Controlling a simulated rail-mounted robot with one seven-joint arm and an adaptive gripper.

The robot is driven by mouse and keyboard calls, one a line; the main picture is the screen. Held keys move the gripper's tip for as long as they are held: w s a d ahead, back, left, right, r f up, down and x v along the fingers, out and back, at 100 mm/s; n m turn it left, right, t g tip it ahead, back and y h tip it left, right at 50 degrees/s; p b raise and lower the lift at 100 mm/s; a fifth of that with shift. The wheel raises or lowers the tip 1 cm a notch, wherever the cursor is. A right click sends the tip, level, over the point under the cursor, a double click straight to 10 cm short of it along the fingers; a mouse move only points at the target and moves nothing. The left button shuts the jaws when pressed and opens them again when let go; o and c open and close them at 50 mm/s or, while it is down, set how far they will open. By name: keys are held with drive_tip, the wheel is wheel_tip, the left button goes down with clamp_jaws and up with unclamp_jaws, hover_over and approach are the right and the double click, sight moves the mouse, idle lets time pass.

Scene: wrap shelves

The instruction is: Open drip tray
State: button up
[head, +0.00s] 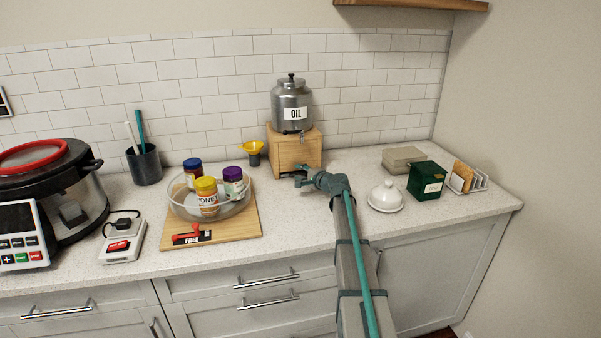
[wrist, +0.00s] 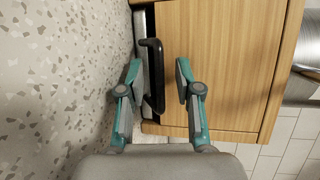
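The wooden stand (head: 290,152) holds up a metal oil dispenser (head: 291,103) by the back wall. In the wrist view the wooden stand (wrist: 215,60) appears turned on its side. The drip tray (wrist: 142,22) is a narrow strip at the stand's base, by the counter, with a black handle (wrist: 154,80). My gripper (wrist: 158,70) is open, with one finger on each side of the handle. The handle is closer to the left finger; I cannot tell whether they touch. In the head view my gripper (head: 303,181) is at the stand's front and hides the tray.
A white lidded dish (head: 386,197) and a green box (head: 426,181) stand right of my arm. A wooden board (head: 240,224) with a glass bowl of jars (head: 177,196) is to the left. A yellow funnel (head: 251,147) stands beside the stand. The counter (head: 300,225) in front is clear.

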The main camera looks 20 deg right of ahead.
drive_tip(key=shift+w, duration=0.15)
drive_tip(key=shift+c, duration=0.2)
clamp_jaws()
drive_tip(key=s+b, duration=0.1)
drive_tip(key=s, duration=0.3)
drive_tip(key=s+a+b, duration=0.1)
drive_tip(key=s, duration=0.3)
drive_tip(key=s+a+b, duration=0.1)
drive_tip(key=s, duration=0.4)
drive_tip(key=shift+a+b, duration=0.2)
drive_tip(key=shift+b, duration=0.1)
drive_tip(key=shift+o, duration=0.2)
unclamp_jaws()
